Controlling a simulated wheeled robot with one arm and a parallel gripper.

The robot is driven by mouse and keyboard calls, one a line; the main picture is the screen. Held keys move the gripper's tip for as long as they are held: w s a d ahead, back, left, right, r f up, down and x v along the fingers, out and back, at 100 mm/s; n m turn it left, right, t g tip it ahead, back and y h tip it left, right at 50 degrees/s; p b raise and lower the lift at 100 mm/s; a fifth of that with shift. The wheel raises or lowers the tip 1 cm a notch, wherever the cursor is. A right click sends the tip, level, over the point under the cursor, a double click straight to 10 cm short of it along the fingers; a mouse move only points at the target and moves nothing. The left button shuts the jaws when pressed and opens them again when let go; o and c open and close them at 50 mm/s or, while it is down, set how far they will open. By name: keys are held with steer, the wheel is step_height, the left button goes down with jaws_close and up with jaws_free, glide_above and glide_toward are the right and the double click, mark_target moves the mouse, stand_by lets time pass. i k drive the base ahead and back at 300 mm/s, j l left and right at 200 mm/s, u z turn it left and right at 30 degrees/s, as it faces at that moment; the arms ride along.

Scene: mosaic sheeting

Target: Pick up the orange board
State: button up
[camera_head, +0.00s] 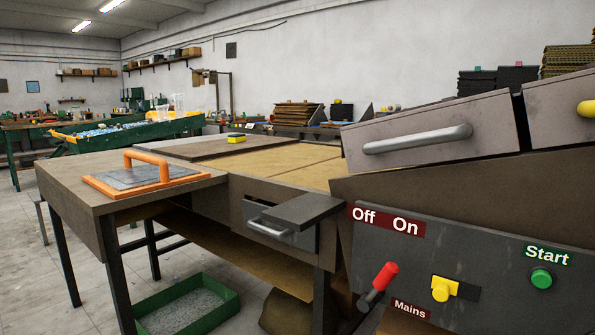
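The orange board (114,191) lies flat on the left end of the brown worktable (60,183). It has an orange rim, a grey mesh-like middle and an upright orange handle arching over it. Nothing touches the handle. My gripper and arm do not show in this view.
A control panel (430,262) with a red lever (386,272), yellow switch and green button fills the lower right. A grey machine housing (440,130) with a bar handle stands above it. A green tray (188,305) lies on the floor under the table. Open floor shows at left.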

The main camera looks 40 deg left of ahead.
mark_target(129, 180)
steer(key=u, duration=2.35)
steer(key=i+j+z, duration=0.2)
steer(key=i+j, duration=0.35)
steer(key=i+j+z, duration=0.15)
steer(key=i+j, duration=0.4)
steer(key=j, duration=0.2)
